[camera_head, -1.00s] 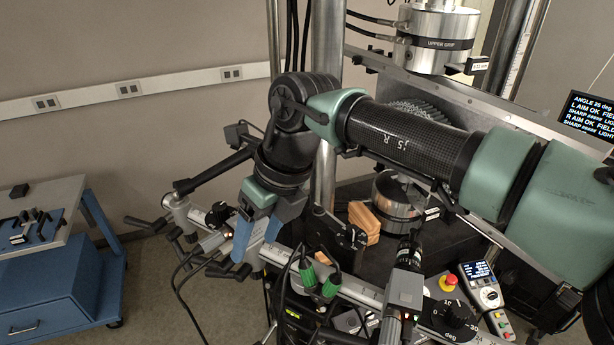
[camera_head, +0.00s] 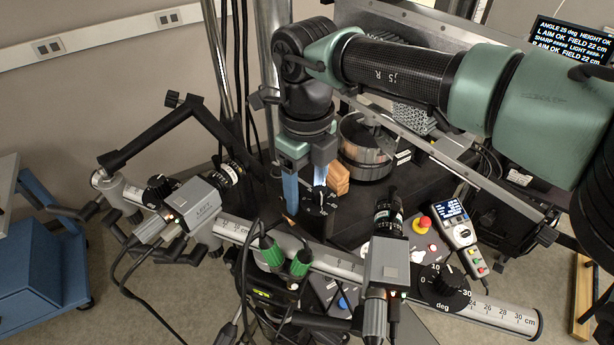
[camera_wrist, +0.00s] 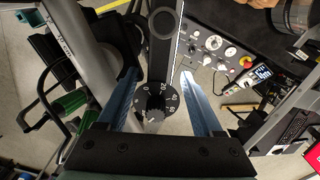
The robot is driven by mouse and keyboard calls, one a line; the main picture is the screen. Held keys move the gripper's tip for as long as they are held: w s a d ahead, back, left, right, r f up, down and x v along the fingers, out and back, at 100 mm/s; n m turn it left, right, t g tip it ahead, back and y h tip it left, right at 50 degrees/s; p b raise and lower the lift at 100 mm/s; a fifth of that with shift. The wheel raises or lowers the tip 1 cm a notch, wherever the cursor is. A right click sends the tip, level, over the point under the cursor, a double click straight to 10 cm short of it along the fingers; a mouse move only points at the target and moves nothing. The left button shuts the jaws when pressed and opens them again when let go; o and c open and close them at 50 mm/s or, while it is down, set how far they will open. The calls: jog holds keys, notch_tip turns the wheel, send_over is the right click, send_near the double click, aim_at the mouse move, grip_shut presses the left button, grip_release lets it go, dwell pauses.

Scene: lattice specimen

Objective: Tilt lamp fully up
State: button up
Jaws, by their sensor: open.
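My gripper (camera_head: 306,200) points down at the middle of the rig, with its two blue fingers apart. A small black dial knob (camera_head: 319,201) with white marks is beside the fingertips. In the wrist view, this numbered knob (camera_wrist: 155,101) lies between the open fingers (camera_wrist: 160,75), and I see no clear contact. A black bar (camera_wrist: 161,35) with a round end extends up from the knob. It has a bright right edge and may be part of the lamp. I cannot clearly pick out the lamp head or its tilt.
Two cameras, left (camera_head: 200,205) and right (camera_head: 388,262), sit on a scaled rail (camera_head: 330,262). A larger degree dial (camera_head: 444,287), red button (camera_head: 424,222) and handheld meter (camera_head: 455,225) are right. A screen (camera_head: 572,45) reads angle 25 deg.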

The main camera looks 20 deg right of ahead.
aim_at(306, 211)
jog(key=f, duration=0.1)
jog(key=f+b, duration=0.1)
jog(key=f, duration=0.1)
jog(key=f+b, duration=0.1)
jog(key=shift+s+a+f, duration=0.1)
jog(key=shift+s+f, duration=0.2)
jog(key=shift+f, duration=0.1)
jog(key=shift+w+f+b, duration=0.2)
jog(key=shift+f+b, duration=0.1)
jog(key=shift+f, duration=0.1)
jog(key=shift+s+r, duration=0.1)
jog(key=c, duration=0.3)
grip_shut()
